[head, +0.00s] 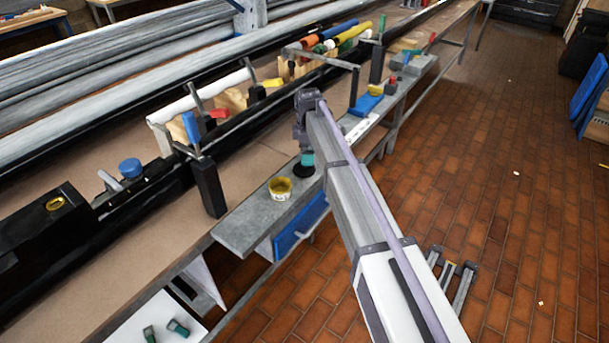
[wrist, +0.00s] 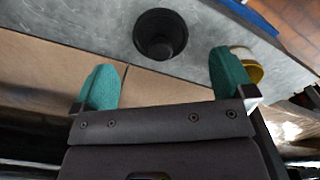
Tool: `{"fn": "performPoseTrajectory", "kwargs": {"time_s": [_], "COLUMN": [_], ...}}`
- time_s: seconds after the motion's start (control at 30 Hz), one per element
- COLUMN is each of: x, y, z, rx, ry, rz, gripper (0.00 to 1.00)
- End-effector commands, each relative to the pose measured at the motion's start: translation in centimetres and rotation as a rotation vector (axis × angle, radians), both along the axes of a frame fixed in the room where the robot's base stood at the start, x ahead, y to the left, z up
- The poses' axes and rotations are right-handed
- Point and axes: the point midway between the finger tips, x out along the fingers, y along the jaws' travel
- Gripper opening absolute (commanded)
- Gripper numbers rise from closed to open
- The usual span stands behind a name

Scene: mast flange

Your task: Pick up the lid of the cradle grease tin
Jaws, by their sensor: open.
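The cradle grease tin (head: 280,190) stands on the grey side shelf, a small round tin with pale and yellow parts. In the wrist view the tin (wrist: 242,56) shows at the right, partly hidden behind one finger. I cannot clearly tell its lid from the rest of it. My gripper (head: 307,160) is above the shelf, to the right of the tin in the head view. In the wrist view my gripper (wrist: 164,78) has its two green fingers wide apart with nothing between them.
A black cup (wrist: 161,35) stands on the shelf beyond the fingers; it also shows below my gripper in the head view (head: 303,172). A blue block (head: 366,104) with a yellow piece (head: 375,89) lies further along the shelf. A black post (head: 208,188) rises left of the tin.

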Motion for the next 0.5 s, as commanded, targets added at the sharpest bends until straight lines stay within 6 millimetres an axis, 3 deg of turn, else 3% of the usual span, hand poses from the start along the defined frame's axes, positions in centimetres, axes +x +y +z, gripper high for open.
{"fn": "performPoseTrajectory", "kwargs": {"time_s": [0.03,0.27,0.5], "x": [0.0,0.0,0.0], "y": [0.0,0.1,0.6], "z": [-1.7,-2.4,-6.9], "rx": [0.0,0.0,0.0], "ry": [0.0,0.0,0.0], "rz": [0.0,-0.001,-0.001], "gripper": [1.0,1.0,1.0]}}
